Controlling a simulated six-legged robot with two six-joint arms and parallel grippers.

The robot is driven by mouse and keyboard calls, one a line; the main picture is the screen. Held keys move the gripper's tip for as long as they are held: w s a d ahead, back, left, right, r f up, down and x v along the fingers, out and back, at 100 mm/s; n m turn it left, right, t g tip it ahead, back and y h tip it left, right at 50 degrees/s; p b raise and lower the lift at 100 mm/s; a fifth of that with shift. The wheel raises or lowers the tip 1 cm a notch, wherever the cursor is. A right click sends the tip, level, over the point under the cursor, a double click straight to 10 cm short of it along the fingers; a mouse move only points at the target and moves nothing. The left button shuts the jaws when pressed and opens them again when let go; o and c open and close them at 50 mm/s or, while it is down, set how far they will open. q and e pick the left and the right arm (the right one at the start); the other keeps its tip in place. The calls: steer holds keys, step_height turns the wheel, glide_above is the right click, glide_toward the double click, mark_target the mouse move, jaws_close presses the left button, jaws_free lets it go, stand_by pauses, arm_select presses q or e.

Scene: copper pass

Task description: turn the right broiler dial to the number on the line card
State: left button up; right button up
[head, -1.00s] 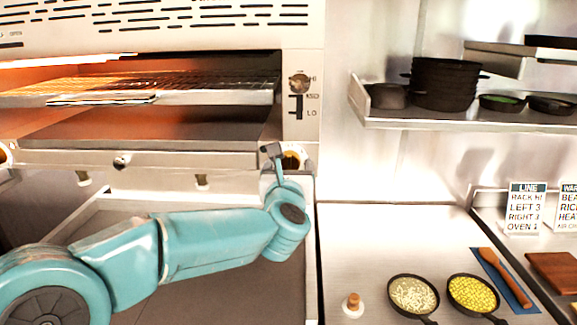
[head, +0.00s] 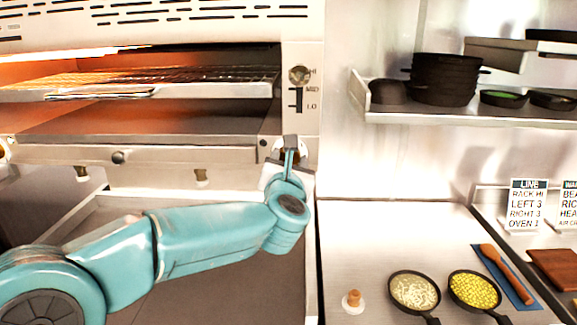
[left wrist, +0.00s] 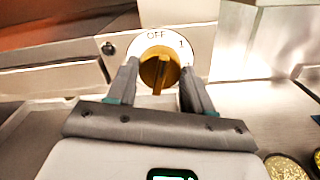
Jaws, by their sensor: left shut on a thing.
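The right broiler dial is a brass knob (left wrist: 160,71) on a white plate marked OFF at the top and 1 at the upper right in the left wrist view. Its ridge stands roughly upright, towards OFF. My left gripper (left wrist: 158,82) has a finger on each side of the knob and is shut on it. In the head view my left gripper (head: 289,153) mostly hides the dial at the broiler's lower right corner. The line card (head: 527,205) stands at the right and reads RACK HI, LEFT 3, RIGHT 3, OVEN 1. My right gripper is not in view.
A rack-height lever (head: 299,76) sits above the dial on the broiler face. The glowing broiler rack (head: 150,80) is at the left. Two small pans (head: 413,290) (head: 474,291), a wooden-topped knob (head: 353,299) and a spoon (head: 505,272) lie on the right counter. A shelf (head: 450,114) holds black pans.

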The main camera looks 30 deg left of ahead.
arm_select(q)
steer(key=shift+r+m+p, duration=0.1)
steer(key=shift+m+p, duration=3.25)
steer(key=shift+m, duration=9.85)
steer(key=o, duration=1)
steer(key=shift+o, duration=0.2)
